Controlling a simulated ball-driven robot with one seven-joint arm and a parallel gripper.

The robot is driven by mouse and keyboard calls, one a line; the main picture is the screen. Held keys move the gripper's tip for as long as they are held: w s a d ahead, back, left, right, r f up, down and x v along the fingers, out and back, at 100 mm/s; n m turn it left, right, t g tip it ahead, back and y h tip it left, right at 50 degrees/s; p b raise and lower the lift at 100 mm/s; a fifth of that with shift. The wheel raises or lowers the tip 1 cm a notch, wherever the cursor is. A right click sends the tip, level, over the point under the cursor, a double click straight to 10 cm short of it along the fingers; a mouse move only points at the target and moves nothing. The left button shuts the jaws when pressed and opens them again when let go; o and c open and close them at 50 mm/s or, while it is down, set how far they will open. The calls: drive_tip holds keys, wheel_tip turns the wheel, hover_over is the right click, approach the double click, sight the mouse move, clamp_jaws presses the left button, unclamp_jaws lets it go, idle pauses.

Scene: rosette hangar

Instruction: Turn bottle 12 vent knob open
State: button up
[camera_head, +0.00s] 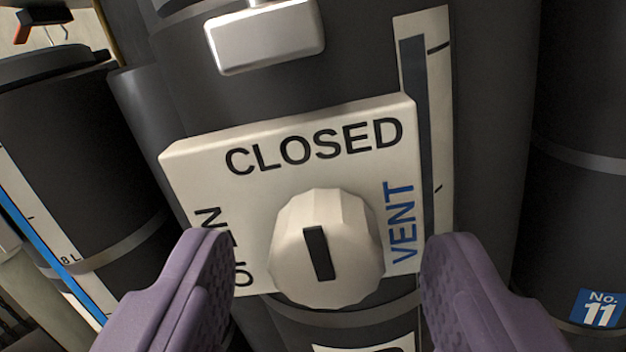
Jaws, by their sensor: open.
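The white vent knob (343,232) is faceted and carries a black pointer bar. It sits on a white plate (190,165) on a dark bottle (490,110). The plate reads CLOSED along the top, VENT in blue on the right, and a partly hidden word on the left. The bar stands nearly upright, its top leaning slightly left, roughly toward CLOSED. My gripper (328,275) is open, its purple fingers on either side of the knob, with gaps between. The left finger covers part of the plate's left edge. This bottle's number is not in view.
A bottle labelled No. 11 (600,308) stands close on the right. Another dark bottle (75,150) with a blue level strip stands on the left. A white block (265,38) juts out above the plate. A gauge strip (425,80) runs beside it.

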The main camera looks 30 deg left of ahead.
drive_tip(key=shift+x, duration=0.85)
drive_tip(key=shift+r, duration=0.1)
drive_tip(key=c, duration=1)
drive_tip(key=shift+c, duration=0.2)
